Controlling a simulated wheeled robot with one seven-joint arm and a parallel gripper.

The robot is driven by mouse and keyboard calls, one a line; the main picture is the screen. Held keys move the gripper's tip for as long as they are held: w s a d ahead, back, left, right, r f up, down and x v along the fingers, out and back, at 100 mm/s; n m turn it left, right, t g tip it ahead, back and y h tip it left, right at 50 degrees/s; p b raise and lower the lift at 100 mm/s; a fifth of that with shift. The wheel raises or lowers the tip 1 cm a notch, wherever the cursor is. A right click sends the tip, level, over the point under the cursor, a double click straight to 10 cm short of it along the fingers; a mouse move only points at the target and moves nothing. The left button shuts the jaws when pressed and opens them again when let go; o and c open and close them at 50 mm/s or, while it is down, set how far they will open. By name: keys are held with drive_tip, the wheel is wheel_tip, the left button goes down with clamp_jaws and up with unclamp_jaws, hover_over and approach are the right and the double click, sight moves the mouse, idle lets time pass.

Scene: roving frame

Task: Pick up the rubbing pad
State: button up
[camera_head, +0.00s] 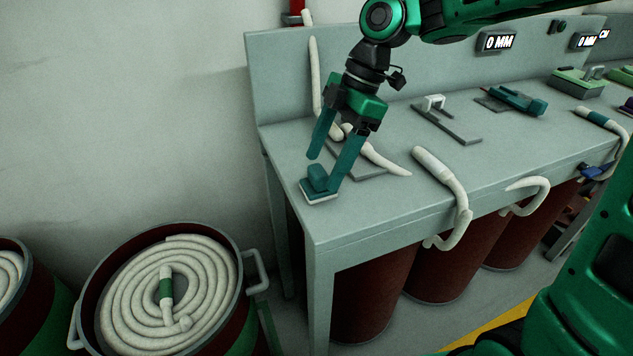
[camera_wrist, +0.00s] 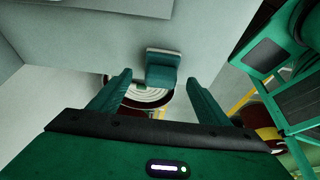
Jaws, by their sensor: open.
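The rubbing pad (camera_head: 317,186) appears to be the small teal block with a pale base at the near left corner of the grey bench (camera_head: 375,216). It also shows in the wrist view (camera_wrist: 162,70), beyond and between my fingertips. My gripper (camera_head: 325,165) is open and points down at the bench corner. In the head view, its right finger overlaps the pad's right edge; the left fingertip is just above and apart from it. In the wrist view, my gripper (camera_wrist: 157,78) has nothing clamped. Whether a finger touches the pad is unclear.
Pale hoses (camera_head: 440,175) lie along the bench and hang over its front edge. A teal tool (camera_head: 517,100) and a white-handled plate (camera_head: 445,122) are farther right. Drums (camera_head: 375,290) stand beneath. A drum (camera_head: 95,312) with coiled hose stands left of the bench. A back panel (camera_head: 290,75) rises behind.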

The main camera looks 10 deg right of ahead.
sight(319, 169)
drive_tip(key=x, duration=0.4)
drive_tip(key=shift+s, duration=0.1)
drive_tip(key=shift+c, duration=0.3)
drive_tip(key=c, duration=1.1)
drive_tip(key=shift+r, duration=0.1)
drive_tip(key=shift+r, duration=0.45)
drive_tip(key=r, duration=0.3)
drive_tip(key=shift+s+a+r, duration=0.3)
drive_tip(key=shift+s+r, duration=0.1)
drive_tip(key=s+a+r, duration=0.1)
drive_tip(key=s+r, duration=0.1)
drive_tip(key=s, duration=0.1)
drive_tip(key=s+a+r, duration=0.2)
drive_tip(key=s, duration=0.1)
drive_tip(key=s+a+r, duration=0.2)
drive_tip(key=s, duration=0.1)
drive_tip(key=shift+s+a+r, duration=0.1)
drive_tip(key=shift+a, duration=0.1)
